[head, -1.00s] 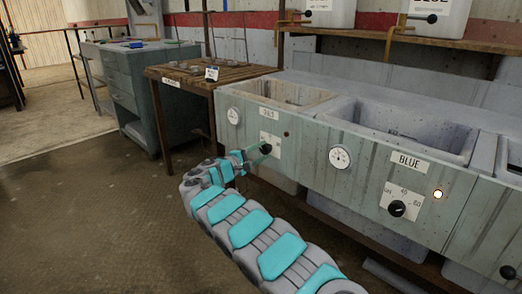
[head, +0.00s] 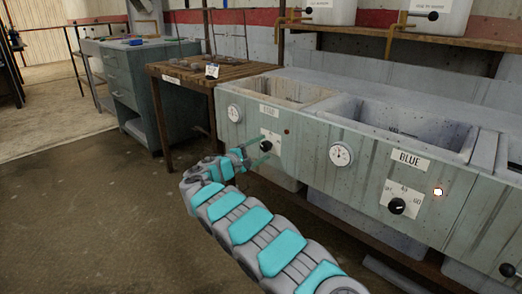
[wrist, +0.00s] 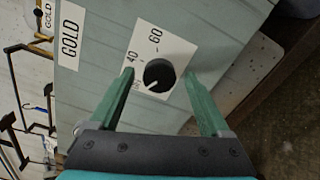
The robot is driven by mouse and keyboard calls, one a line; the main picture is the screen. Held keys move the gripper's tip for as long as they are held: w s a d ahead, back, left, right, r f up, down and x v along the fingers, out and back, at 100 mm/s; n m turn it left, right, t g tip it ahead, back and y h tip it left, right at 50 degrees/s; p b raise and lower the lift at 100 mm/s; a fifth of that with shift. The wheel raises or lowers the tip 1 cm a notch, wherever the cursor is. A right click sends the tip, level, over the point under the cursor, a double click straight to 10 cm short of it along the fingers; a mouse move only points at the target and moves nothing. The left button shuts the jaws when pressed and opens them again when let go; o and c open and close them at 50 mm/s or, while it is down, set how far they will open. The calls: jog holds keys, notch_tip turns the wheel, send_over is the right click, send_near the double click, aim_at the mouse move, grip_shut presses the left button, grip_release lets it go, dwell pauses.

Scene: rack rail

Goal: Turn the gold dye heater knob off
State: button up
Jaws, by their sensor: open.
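The gold dye heater knob (wrist: 159,75) is a round black knob on a white dial plate (wrist: 176,50) on the panel labelled GOLD (wrist: 70,36). Its white pointer mark is turned to the lower left in the wrist view, toward a small, partly hidden label below the 40. In the head view the knob (head: 266,146) is on the left tank's front. My gripper (head: 257,152) is open in front of it. In the wrist view its green fingers stand on either side of the knob, with a visible gap on each side.
A small dark red lamp (head: 287,132) is unlit on the gold panel. The blue heater knob (head: 397,206) is to the right, with a lit lamp (head: 437,192). A wooden table (head: 190,76) and green cabinet (head: 122,83) stand left. The floor at left is clear.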

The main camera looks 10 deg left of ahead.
jog(key=shift+s, duration=0.1)
jog(key=v, duration=0.7)
jog(key=shift+s+a+b, duration=0.25)
jog(key=shift+b, duration=0.1)
